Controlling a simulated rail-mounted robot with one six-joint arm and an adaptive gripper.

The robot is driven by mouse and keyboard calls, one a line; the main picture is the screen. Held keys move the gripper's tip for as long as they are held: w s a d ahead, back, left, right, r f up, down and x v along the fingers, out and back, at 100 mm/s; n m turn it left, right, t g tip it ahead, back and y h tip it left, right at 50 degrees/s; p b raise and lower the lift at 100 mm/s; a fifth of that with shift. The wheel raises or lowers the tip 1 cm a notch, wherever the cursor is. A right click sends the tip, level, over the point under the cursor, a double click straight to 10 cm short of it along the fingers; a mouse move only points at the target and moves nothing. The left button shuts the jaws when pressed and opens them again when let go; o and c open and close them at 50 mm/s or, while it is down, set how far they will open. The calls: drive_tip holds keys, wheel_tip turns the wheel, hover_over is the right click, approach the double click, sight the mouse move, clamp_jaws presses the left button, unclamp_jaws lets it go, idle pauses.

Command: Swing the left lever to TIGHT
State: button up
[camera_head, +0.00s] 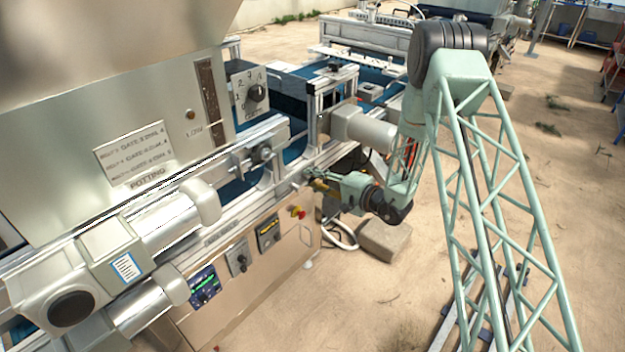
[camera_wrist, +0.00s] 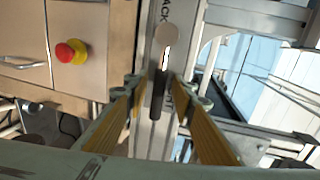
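In the wrist view a lever (camera_wrist: 158,95) with a dark grip hangs down the picture from a round pivot (camera_wrist: 167,35) on a pale metal rail (camera_wrist: 145,60). Letters reading "ACK" show beside the pivot, and a second, partly covered label shows beside the grip. My gripper (camera_wrist: 160,88) is open, with one yellow finger on each side of the grip and a visible gap on both sides. In the head view my gripper (camera_head: 316,180) is at the machine's front rail; the lever cannot be made out there.
A red and yellow stop button (camera_wrist: 70,52) is on the front panel, left of the lever in the wrist view; it also shows in the head view (camera_head: 299,211). A concrete block (camera_head: 384,238) lies below my gripper.

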idle(0.3)
drive_tip(key=v, duration=1.2)
drive_tip(key=shift+s, duration=0.1)
idle(0.6)
drive_tip(key=s+a+r+n+g+y, duration=0.1)
drive_tip(key=s+a+r+n+g, duration=0.25)
drive_tip(key=s+r, duration=0.7)
drive_tip(key=s+a+r+n+g, duration=0.2)
drive_tip(key=s+a+r+g, duration=0.2)
drive_tip(key=s+r, duration=0.7)
drive_tip(key=s+d+r+n+g+h, duration=0.2)
drive_tip(key=s+d+r+g+h, duration=0.15)
drive_tip(key=s+r, duration=0.95)
drive_tip(key=s+d+r+t+h, duration=0.2)
drive_tip(key=s+d+h, duration=0.3)
drive_tip(key=s+d, duration=0.5)
drive_tip(key=s+d+r+t+h, duration=0.3)
drive_tip(key=s+d+h, duration=0.2)
drive_tip(key=s+d, duration=0.6)
drive_tip(key=shift+s+d+r+t+p, duration=0.25)
drive_tip(key=shift+d+t+p, duration=0.15)
drive_tip(key=shift+d, duration=0.3)
